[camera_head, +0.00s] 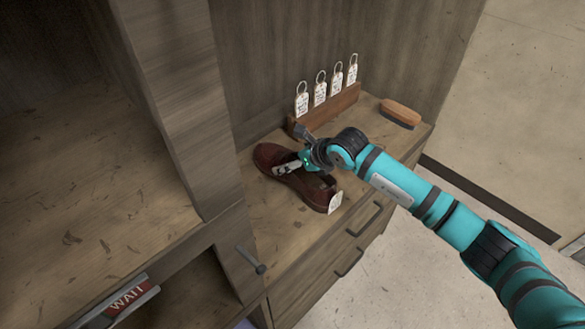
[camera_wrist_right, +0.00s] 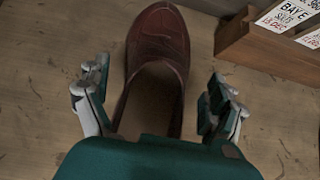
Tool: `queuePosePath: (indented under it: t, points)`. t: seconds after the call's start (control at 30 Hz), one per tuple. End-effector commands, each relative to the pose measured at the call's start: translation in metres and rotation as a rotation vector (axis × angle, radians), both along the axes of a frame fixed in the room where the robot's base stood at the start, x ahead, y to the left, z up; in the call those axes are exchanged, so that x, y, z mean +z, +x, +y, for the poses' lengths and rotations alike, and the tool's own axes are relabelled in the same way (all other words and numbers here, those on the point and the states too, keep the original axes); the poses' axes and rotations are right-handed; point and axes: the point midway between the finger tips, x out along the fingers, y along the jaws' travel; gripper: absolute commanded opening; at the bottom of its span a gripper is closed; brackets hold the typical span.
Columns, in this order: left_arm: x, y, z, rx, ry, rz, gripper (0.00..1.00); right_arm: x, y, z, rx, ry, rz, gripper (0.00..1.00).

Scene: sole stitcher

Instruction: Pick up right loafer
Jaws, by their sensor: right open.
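A dark red-brown loafer (camera_head: 268,158) lies upright on the wooden counter in the head view, with a white tag (camera_head: 335,202) at its heel end. It is the only shoe that I see. My right gripper (camera_head: 290,166) is over the loafer and hides part of it. In the right wrist view the loafer (camera_wrist_right: 158,45) points away, and my open right gripper (camera_wrist_right: 160,108) has one finger on each side of it. I see bare counter between the shoe and each finger, and nothing is held. My left gripper is not in view.
A wooden rack (camera_head: 325,112) with several white tags stands behind the loafer; its corner also shows in the right wrist view (camera_wrist_right: 262,50). A brush (camera_head: 401,113) lies at the counter's right end. A cabinet post (camera_head: 170,100) rises at left. Drawers (camera_head: 345,250) are below.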

Motion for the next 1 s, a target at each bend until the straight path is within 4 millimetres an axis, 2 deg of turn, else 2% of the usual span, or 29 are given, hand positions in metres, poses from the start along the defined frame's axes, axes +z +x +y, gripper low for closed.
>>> queuePosePath:
  t: [0.2, 0.23, 0.83, 1.0]
  points:
    - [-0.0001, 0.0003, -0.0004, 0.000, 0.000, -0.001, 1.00, -0.0005, 0.0005, 0.0004, 0.001, -0.001, 0.000, 0.93]
    - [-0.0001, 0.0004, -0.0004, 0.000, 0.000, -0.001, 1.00, -0.0005, 0.0005, 0.0004, 0.001, -0.001, 0.000, 0.91]
    - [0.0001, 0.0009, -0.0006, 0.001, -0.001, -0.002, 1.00, -0.0004, 0.0002, 0.0002, 0.000, 0.000, 0.000, 0.12]
    - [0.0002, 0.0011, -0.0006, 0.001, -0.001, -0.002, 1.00, 0.0014, 0.0008, 0.0008, 0.000, 0.003, -0.003, 0.11]
